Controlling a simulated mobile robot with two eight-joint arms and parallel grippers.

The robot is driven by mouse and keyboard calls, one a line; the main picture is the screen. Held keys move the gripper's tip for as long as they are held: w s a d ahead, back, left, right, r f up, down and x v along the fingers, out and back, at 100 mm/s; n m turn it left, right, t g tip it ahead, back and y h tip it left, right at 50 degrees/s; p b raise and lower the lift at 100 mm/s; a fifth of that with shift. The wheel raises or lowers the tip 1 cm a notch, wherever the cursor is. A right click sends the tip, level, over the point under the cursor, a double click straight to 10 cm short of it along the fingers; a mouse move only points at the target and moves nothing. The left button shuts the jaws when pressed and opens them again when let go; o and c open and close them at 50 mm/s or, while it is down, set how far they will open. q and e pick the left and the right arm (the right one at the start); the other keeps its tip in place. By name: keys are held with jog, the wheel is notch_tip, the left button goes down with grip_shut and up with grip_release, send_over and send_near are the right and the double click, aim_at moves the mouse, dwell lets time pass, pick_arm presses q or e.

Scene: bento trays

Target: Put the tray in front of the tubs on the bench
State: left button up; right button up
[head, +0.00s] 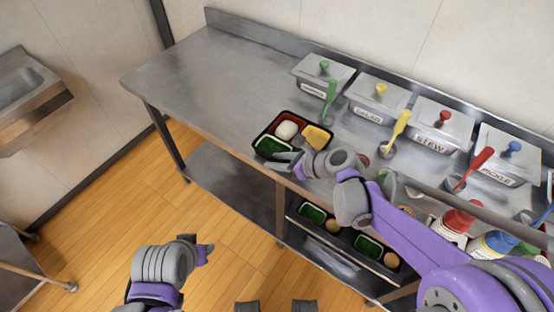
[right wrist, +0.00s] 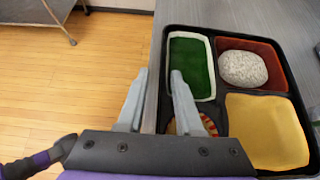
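The black bento tray (head: 254,143) sits on the steel bench (head: 215,85) near its front edge, in front of the leftmost tub. It holds a green compartment, white rice in a red one, a yellow one, and a partly hidden fourth with something striped; the tray (right wrist: 226,34) also shows in the right wrist view. My right gripper (head: 284,158) is at the tray's near side. In the wrist view its fingers (right wrist: 158,80) are apart, one outside the tray wall and one over the inside. My left gripper (head: 207,250) is low over the floor, its fingers unclear.
Lidded tubs (head: 322,76) with coloured knobs and spoons line the back of the bench. Squeeze bottles (head: 458,220) stand at the right. More filled trays (head: 369,246) are on the shelf below. The bench's left part is clear.

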jog(key=shift+r, duration=0.3)
jog(key=p+v, duration=0.2)
jog(key=v, duration=1)
jog(key=s+d+f+n+h, duration=0.4)
jog(key=s+n, duration=0.4)
jog(key=n, duration=0.4)
jog(key=s+d+f+n+g+h, duration=0.1)
jog(key=s+d+f+n+h, duration=0.2)
jog(key=s+n, duration=0.6)
jog(key=d+n+h, duration=0.1)
jog(key=n+h, duration=0.1)
jog(key=n, duration=0.2)
jog(key=shift+s+d+f+g, duration=0.15)
jog(key=shift+d+f+g, duration=0.15)
jog(key=shift+f, duration=0.1)
